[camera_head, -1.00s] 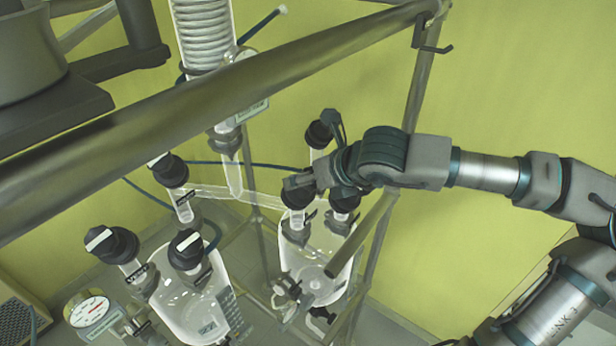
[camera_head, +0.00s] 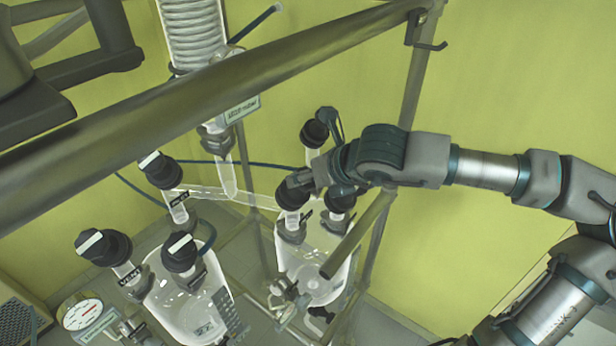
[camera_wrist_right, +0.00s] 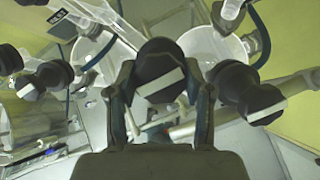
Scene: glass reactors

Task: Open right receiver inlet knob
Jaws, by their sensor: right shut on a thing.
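The right receiver (camera_head: 318,265) is a clear glass vessel with several black-capped necks, right of centre in the head view. My right gripper (camera_head: 302,182) reaches it from the right and is shut on the black knob (camera_head: 292,197) on its left neck. In the right wrist view this knob (camera_wrist_right: 160,72) has a white stripe running diagonally. The fingers of my right gripper (camera_wrist_right: 160,100) stand on either side of it. The gripper partly hides the knob in the head view. My left gripper is not in view.
Two other black knobs (camera_head: 340,197) (camera_head: 315,132) sit close to the gripper on the same vessel. The left receiver (camera_head: 195,305) has several striped knobs. A thick metal rail (camera_head: 240,85) crosses in front, and a frame post (camera_head: 415,80) stands behind the wrist.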

